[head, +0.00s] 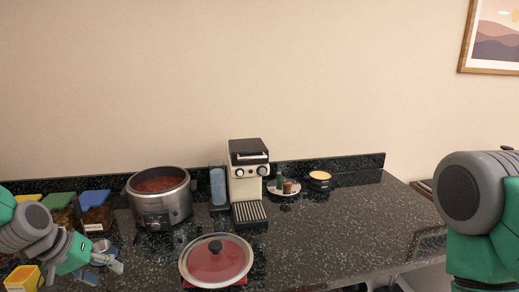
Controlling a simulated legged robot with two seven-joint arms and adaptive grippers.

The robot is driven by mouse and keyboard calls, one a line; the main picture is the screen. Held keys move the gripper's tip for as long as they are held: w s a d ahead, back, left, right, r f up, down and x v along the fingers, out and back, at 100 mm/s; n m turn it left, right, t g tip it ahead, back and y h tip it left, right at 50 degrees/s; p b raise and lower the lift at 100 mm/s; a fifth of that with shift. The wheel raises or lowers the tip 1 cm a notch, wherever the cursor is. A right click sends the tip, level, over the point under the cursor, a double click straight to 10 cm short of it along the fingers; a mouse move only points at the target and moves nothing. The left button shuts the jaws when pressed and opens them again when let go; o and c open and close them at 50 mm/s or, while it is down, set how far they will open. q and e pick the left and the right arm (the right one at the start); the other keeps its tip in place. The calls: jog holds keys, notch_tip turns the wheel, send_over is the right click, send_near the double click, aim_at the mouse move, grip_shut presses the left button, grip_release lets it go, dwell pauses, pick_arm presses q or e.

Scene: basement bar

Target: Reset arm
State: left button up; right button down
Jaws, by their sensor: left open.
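My left arm comes in at the lower left. Its left gripper (112,264) is open over the left part of the dark counter, with nothing seen between its fingers. It is in front of the food containers and left of the glass lid. My right arm shows as a large green and grey section at the right edge. Its gripper is outside the view.
The dark speckled counter (330,230) holds a silver pot (160,205) with red contents, a cream coffee machine (248,178), a glass lid (216,262), a plate with small bottles (284,188), lidded containers (96,212) and a yellow box (22,278). The counter's right part is clear.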

pick_arm(q)
jog(key=s+d+f+m+g+y, duration=0.1)
jog(key=s+d+f+g+y, duration=0.35)
jog(key=s+f, duration=1.05)
jog(key=s+d+f+m+h, duration=0.1)
jog(key=s+d+f, duration=0.1)
jog(key=s, duration=0.7)
jog(key=s+d+f+m, duration=0.1)
jog(key=s+d+f, duration=0.15)
jog(key=s, duration=0.55)
notch_tip(320, 180, down, 11)
jog(key=w+m+b, duration=0.1)
jog(key=w+b, duration=0.2)
jog(key=b, duration=0.8)
jog(key=shift+d+t+b, duration=0.25)
jog(key=shift+t+b, duration=0.05)
jog(key=shift+t, duration=0.05)
jog(key=shift+f, duration=0.1)
